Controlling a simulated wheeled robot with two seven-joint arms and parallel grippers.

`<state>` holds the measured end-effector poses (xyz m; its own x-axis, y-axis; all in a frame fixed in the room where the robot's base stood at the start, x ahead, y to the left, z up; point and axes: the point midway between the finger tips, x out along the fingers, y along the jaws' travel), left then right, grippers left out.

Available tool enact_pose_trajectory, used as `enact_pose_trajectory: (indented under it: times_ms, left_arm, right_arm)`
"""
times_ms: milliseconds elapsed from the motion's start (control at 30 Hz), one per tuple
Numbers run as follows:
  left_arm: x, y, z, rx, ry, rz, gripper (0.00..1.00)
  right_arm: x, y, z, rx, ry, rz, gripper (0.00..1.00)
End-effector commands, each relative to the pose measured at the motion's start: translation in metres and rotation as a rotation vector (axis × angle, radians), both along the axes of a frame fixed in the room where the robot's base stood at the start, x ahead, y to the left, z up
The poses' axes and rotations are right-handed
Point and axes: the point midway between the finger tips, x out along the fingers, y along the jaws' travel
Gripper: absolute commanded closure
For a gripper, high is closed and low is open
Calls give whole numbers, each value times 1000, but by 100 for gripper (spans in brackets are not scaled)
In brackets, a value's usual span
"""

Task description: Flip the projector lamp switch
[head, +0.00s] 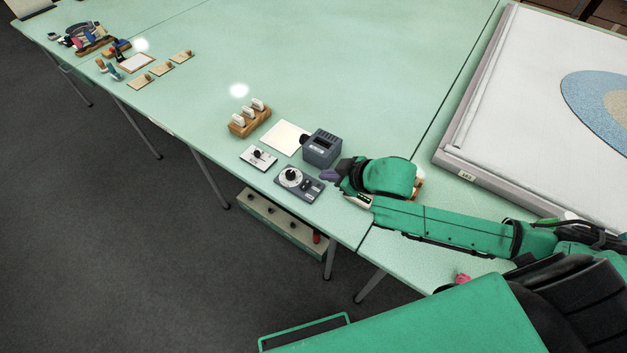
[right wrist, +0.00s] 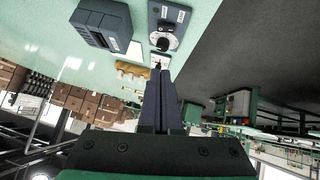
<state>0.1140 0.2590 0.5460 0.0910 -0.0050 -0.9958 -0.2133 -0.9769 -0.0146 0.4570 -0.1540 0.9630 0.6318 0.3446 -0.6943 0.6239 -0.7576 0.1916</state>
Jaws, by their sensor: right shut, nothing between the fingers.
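A small white plate with a black switch lever (head: 258,157) lies on the green table, left of the dark grey projector-like box (head: 321,148). The lever's exact position is too small to tell. In the right wrist view the plate (right wrist: 160,61) shows partly, just past my fingertips. The grey box (right wrist: 102,24) is at its upper left. My right gripper (head: 326,176) is shut and empty, right of the plate and apart from it, by the box's front corner. Its closed fingers (right wrist: 161,74) show in the wrist view. My left gripper is not in view.
A grey dial unit (head: 298,183) sits between the gripper and the table's front edge. A white sheet (head: 283,137) and a wooden block with several white pieces (head: 249,118) lie behind the switch plate. The table's middle is clear.

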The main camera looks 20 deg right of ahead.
Motion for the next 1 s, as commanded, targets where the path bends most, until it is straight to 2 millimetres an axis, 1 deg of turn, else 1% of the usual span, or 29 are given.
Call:
enact_pose_trajectory:
  times_ms: [167,300,367,700,833,900,1000]
  left_arm:
    - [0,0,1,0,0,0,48]
    - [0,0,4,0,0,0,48]
    - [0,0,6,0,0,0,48]
    - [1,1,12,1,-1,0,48]
    - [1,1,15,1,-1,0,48]
    - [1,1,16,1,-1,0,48]
    - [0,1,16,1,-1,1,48]
  right_arm:
    - [1,0,0,1,1,-1,100]
    - [11,6,-10,4,0,-3,100]
    - [18,11,-17,4,0,-1,100]
    - [65,37,-69,2,0,-1,100]
    - [66,31,-93,0,4,0,100]
    - [67,30,-101,0,2,0,100]
    - [68,28,-107,-1,1,0,100]
